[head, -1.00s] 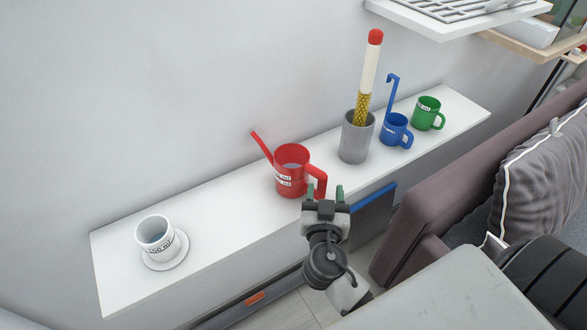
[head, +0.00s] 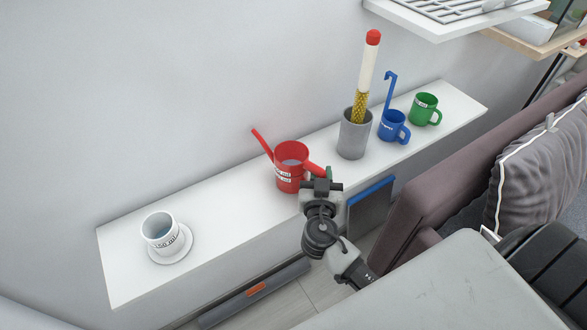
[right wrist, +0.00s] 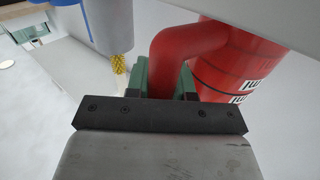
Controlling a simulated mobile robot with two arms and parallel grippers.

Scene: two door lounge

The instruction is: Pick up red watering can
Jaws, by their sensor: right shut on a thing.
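The red watering can (head: 290,172) stands on the white wall shelf (head: 220,222), its thin spout pointing up to the left and its handle to the right. My right gripper (head: 322,175) is at the handle from the front right. In the right wrist view my right gripper (right wrist: 163,80) has its green fingers on either side of the red handle (right wrist: 180,50), shut on it. The can's body (right wrist: 238,65) with its label is just to the right there. My left gripper does not show.
A white cup on a saucer (head: 172,250) stands at the shelf's left. A grey holder (head: 353,140) with a tall red-tipped stick, a blue mug (head: 392,127) and a green mug (head: 423,108) stand to the right. A sofa (head: 450,180) is at the right.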

